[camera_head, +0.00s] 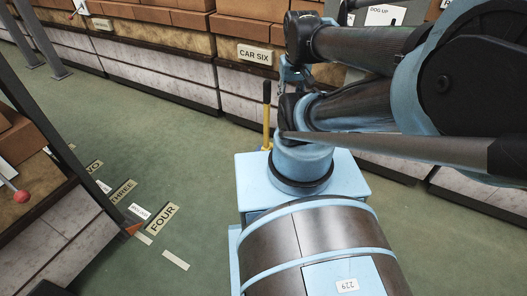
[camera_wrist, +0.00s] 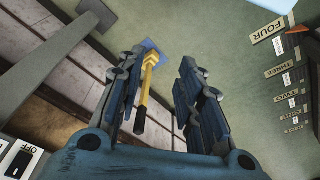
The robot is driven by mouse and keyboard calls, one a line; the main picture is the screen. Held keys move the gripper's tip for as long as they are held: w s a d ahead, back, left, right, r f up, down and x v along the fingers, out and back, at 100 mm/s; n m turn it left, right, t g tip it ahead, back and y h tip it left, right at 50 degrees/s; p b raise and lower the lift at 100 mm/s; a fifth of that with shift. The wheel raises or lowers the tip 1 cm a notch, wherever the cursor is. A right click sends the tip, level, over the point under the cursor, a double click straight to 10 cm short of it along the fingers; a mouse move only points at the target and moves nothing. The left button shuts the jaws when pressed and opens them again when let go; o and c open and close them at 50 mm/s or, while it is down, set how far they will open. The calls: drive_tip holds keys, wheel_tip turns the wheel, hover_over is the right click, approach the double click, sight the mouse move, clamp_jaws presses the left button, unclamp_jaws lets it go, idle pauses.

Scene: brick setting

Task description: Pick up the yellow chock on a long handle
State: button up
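The yellow chock (camera_wrist: 151,59) shows in the wrist view at the far end of its long yellow handle (camera_wrist: 145,92), which ends in a black grip (camera_wrist: 140,120) nearer the camera. In the head view the handle (camera_head: 266,128) stands nearly upright, black grip (camera_head: 267,92) on top; the chock's lower part is hidden or unclear behind my base. My gripper (camera_wrist: 163,58) is open. The handle shows between its fingers, close to the left finger; I cannot tell whether they touch. In the head view my gripper (camera_head: 290,74) is partly hidden by my arm, just right of the grip.
A low wall with shelves of bricks and a CAR SIX sign (camera_head: 255,54) runs behind the handle. Floor plates such as FOUR (camera_head: 163,217) lie left on the green floor. Another brick-topped stand (camera_head: 60,240) is at the left. The floor between is clear.

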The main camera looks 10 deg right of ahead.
drive_tip(key=shift+o, duration=2.2)
drive_tip(key=shift+s+r, duration=0.25)
drive_tip(key=w+r+m, duration=0.2)
drive_tip(key=w+r, duration=0.4)
drive_tip(key=w, duration=0.3)
drive_tip(key=m+g, duration=0.2)
drive_tip(key=m, duration=0.3)
hover_over(269, 83)
drive_tip(key=w, duration=0.3)
wheel_tip(269, 83, down, 8)
wheel_tip(269, 83, down, 18)
drive_tip(key=shift+d+r, duration=0.15)
